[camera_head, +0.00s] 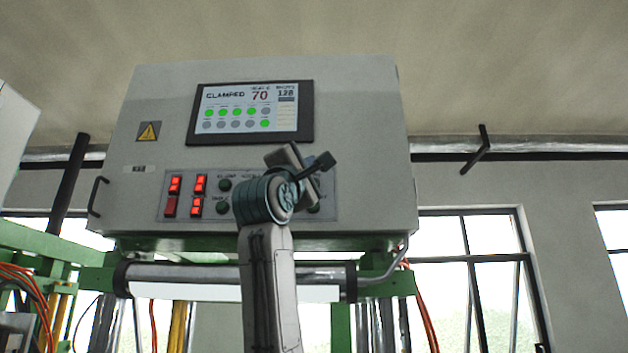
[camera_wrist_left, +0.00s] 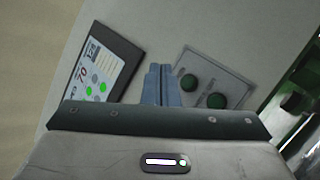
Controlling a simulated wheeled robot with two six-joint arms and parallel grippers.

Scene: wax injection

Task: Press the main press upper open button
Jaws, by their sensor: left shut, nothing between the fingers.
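The control box's button panel (camera_head: 345,206) sits below its screen in the head view. It has red lit switches (camera_head: 175,185) at left and green round buttons (camera_head: 225,185); the labels are too small to read, so I cannot tell which is the upper open button. My left gripper (camera_head: 304,166) is in front of the panel's right part and hides some buttons. In the left wrist view its fingers (camera_wrist_left: 160,72) are shut together and empty, pointing between the screen and two green buttons (camera_wrist_left: 189,82). Contact with the panel cannot be told. My right gripper is out of view.
The screen (camera_head: 250,112) shows green and grey dots, just above my left gripper. A metal bar (camera_head: 190,272) and green frame run under the box. Orange hoses (camera_head: 425,318) hang at right.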

